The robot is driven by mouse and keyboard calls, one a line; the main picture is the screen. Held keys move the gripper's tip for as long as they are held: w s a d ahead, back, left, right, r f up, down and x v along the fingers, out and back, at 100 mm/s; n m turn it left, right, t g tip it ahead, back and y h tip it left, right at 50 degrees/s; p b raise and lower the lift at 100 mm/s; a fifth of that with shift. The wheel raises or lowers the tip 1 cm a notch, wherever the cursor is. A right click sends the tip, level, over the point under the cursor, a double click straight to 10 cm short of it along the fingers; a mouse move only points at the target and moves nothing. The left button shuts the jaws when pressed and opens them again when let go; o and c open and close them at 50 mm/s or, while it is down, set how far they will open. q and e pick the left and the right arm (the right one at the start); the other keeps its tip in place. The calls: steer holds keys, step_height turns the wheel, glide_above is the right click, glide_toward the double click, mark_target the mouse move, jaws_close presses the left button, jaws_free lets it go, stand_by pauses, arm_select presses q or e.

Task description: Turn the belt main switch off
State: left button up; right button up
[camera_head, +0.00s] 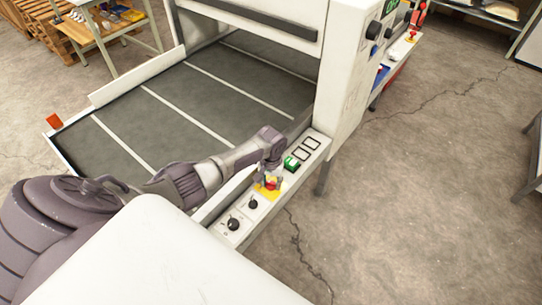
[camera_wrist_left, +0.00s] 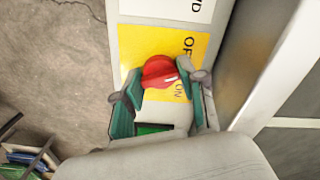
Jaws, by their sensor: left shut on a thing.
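The belt main switch is a red rotary knob (camera_head: 271,185) on a yellow plate (camera_head: 263,195), set in the white control strip along the belt's side. In the left wrist view the red knob (camera_wrist_left: 160,71) sits between the fingers, and the yellow plate (camera_wrist_left: 205,48) carries partly covered OFF and ON lettering. My left gripper (camera_head: 270,179) reaches down over the knob from above. In the left wrist view its fingers (camera_wrist_left: 162,88) stand on either side of the knob and are shut on it. Which mark the knob points at cannot be told. My right gripper is not in view.
Two black knobs (camera_head: 253,204) (camera_head: 233,223) lie on the near side of the strip, and a green switch (camera_head: 291,163) on the far side. The dark conveyor belt (camera_head: 190,105) lies left, and the white machine housing (camera_head: 345,65) rises behind. Open concrete floor lies right.

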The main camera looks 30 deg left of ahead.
mark_target(271, 182)
arm_select(q)
steer(key=shift+w+r+n+p, duration=0.1)
steer(key=shift+n+p, duration=1.1)
steer(key=shift+n, duration=1)
steer(key=o, duration=1.2)
steer(key=shift+c, duration=0.2)
steer(key=shift+r, duration=0.4)
step_height(271, 182, up, 11)
